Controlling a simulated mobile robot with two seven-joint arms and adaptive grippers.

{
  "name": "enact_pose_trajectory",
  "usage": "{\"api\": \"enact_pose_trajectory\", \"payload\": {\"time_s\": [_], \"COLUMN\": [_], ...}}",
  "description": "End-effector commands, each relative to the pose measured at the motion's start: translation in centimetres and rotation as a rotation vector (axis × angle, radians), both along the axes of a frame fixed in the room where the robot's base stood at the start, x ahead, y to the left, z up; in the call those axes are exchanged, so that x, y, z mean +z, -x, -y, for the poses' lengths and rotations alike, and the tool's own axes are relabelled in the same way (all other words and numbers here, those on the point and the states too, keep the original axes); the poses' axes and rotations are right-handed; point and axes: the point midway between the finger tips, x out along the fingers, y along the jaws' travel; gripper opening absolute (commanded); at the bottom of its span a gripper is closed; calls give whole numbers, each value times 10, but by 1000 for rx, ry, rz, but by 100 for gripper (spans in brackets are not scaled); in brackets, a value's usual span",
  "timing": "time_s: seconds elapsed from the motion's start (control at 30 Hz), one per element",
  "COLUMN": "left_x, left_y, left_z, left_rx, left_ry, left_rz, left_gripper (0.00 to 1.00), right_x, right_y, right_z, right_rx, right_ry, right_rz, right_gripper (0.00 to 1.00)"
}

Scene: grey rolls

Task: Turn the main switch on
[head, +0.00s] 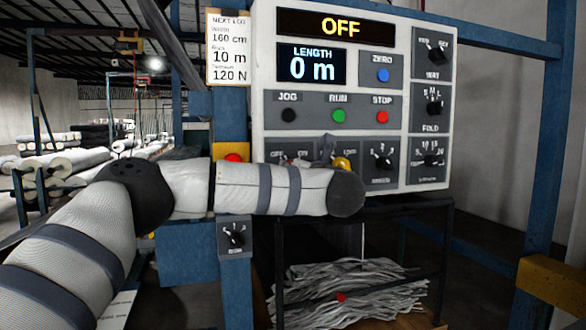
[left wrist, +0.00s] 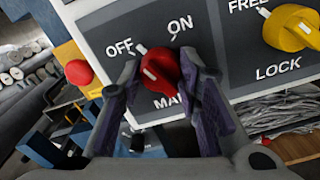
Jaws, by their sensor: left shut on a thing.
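A white line on the knob's face leans toward the OFF side. My left gripper (left wrist: 160,66) has one finger on each side of the knob and is shut on it. In the head view my left arm crosses in front of the control panel (head: 398,100) and hides the red knob. The panel's top display (head: 340,27) reads OFF. My right gripper is in neither view.
A yellow FREE/LOCK knob (left wrist: 291,27) sits just right of the main switch. A red button (left wrist: 78,72) on a yellow box is to the left. JOG, RUN (head: 338,116) and STOP buttons are above my arm. Pale strips (head: 345,290) lie below the panel.

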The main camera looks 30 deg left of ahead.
Motion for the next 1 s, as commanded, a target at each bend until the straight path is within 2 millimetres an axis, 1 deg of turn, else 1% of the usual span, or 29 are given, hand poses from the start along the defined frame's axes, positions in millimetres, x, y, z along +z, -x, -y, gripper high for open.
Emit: {"api": "enact_pose_trajectory", "payload": {"time_s": [1.0], "left_x": [-1], "left_y": [0], "left_z": [0], "left_rx": [2], "left_ry": [-615], "left_rz": [-720], "left_gripper": [3], "right_x": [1], "right_y": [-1], "right_z": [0], "right_rx": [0], "right_ry": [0], "right_rz": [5], "right_gripper": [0]}}
